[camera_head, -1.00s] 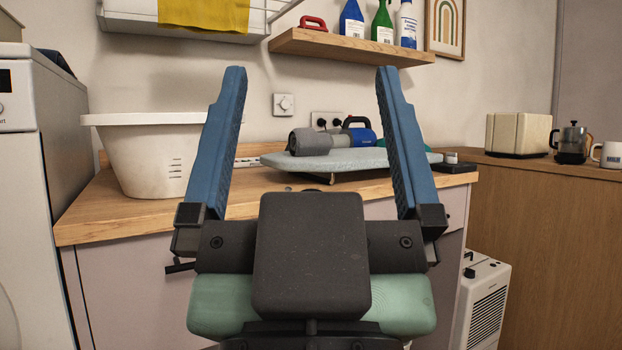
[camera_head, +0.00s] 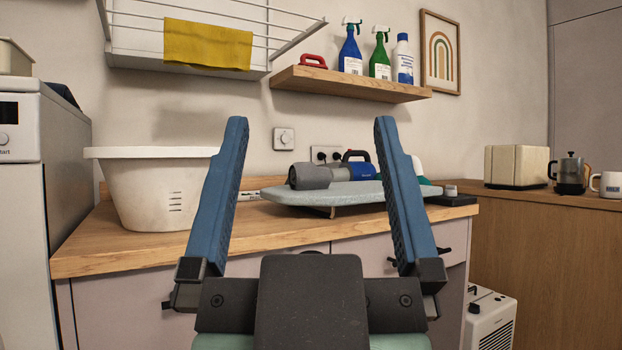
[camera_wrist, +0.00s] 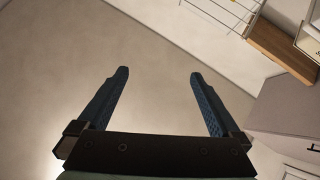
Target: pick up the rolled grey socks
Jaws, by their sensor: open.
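The rolled grey socks (camera_head: 310,176) look like a short dark grey roll lying on the left part of a small ironing board (camera_head: 340,196), on the wooden counter. Their right end lies against or just in front of a blue and grey iron (camera_head: 354,166); I cannot tell whether they touch. My gripper (camera_head: 310,122) is open and empty, its two blue fingers pointing up. In the head view the socks show between the fingers, farther back. The wrist view shows the open fingers (camera_wrist: 158,73) against bare wall, without the socks.
A white basin (camera_head: 150,190) stands on the counter at left. Above are a shelf with bottles (camera_head: 350,86) and a drying rack with a yellow cloth (camera_head: 207,45). A small dark box (camera_head: 450,200) sits right of the board. A white heater (camera_head: 488,318) stands on the floor at right.

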